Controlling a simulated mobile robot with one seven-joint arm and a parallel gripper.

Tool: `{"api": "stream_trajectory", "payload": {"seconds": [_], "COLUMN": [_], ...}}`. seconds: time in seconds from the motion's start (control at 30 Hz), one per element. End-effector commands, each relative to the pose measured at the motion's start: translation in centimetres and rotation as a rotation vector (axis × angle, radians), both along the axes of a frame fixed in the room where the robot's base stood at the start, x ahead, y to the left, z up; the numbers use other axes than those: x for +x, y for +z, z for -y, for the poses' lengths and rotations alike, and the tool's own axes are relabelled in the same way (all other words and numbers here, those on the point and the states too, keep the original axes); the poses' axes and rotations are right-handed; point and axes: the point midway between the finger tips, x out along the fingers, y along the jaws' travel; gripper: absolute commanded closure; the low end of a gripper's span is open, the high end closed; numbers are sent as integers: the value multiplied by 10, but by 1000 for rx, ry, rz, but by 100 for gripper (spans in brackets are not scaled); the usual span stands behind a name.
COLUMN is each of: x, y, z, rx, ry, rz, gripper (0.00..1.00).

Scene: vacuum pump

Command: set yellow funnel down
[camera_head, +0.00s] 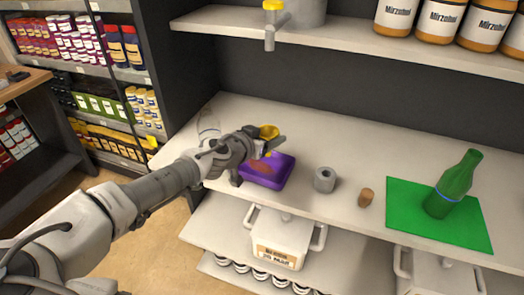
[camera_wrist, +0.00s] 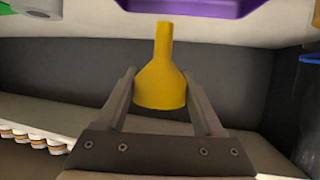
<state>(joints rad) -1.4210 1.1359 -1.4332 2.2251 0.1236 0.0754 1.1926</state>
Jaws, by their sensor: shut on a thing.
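The yellow funnel (camera_head: 268,132) is held above the counter, over the back part of the purple tray (camera_head: 270,166). In the wrist view the funnel (camera_wrist: 161,85) sits between the two fingers of my gripper (camera_wrist: 160,80), which press on its wide part from both sides. Its narrow spout points toward the purple tray (camera_wrist: 190,9) at the top of that view. In the head view my gripper (camera_head: 259,144) partly hides the funnel, and the gap between funnel and tray is hard to judge.
A grey hollow cylinder (camera_head: 324,180) and a small cork (camera_head: 366,197) stand right of the tray. A green bottle (camera_head: 453,185) stands on a green mat (camera_head: 405,213) further right. A clear glass vessel (camera_head: 208,124) is left of my gripper. An upper shelf (camera_head: 340,42) hangs behind.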

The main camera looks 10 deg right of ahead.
Motion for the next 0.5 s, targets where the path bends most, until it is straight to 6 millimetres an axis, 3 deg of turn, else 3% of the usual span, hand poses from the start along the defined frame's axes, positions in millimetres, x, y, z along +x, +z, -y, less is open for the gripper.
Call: {"api": "stream_trajectory", "payload": {"seconds": [0.1,0.27,0.5], "x": [7,9,8], "y": [-8,-16,-48], "z": [-12,-15,-15], "rx": [-1,0,-1], "ry": [0,-1,-1], "rz": [0,0,-1], "gripper": [84,84,84]}}
